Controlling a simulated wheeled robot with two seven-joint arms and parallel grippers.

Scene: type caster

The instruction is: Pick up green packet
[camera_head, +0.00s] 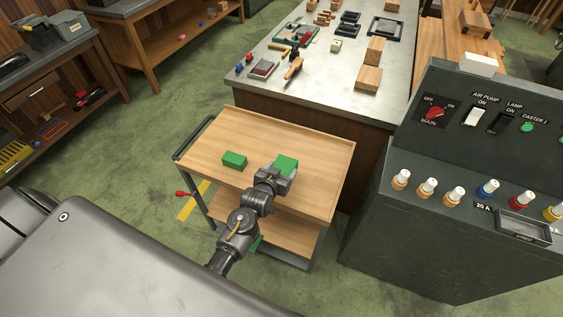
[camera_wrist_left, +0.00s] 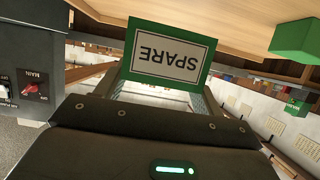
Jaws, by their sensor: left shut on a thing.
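A green packet (camera_head: 286,163) is at my left gripper (camera_head: 279,174), over the right part of the wooden cart top (camera_head: 318,160). In the left wrist view the packet (camera_wrist_left: 169,52) shows a white label reading SPARE. My left gripper is shut on it, and the gripper hides part of it in the head view. I cannot tell whether the packet touches the cart top. A second green packet (camera_head: 234,160) lies on the cart to the left; it also shows in the left wrist view (camera_wrist_left: 298,40). My right gripper is not in view.
The cart has a dark handle (camera_head: 193,138) at its left. A grey control cabinet (camera_head: 460,190) with switches stands close on the right. A workbench (camera_head: 310,75) with wooden blocks and tools stands behind. The far part of the cart top is clear.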

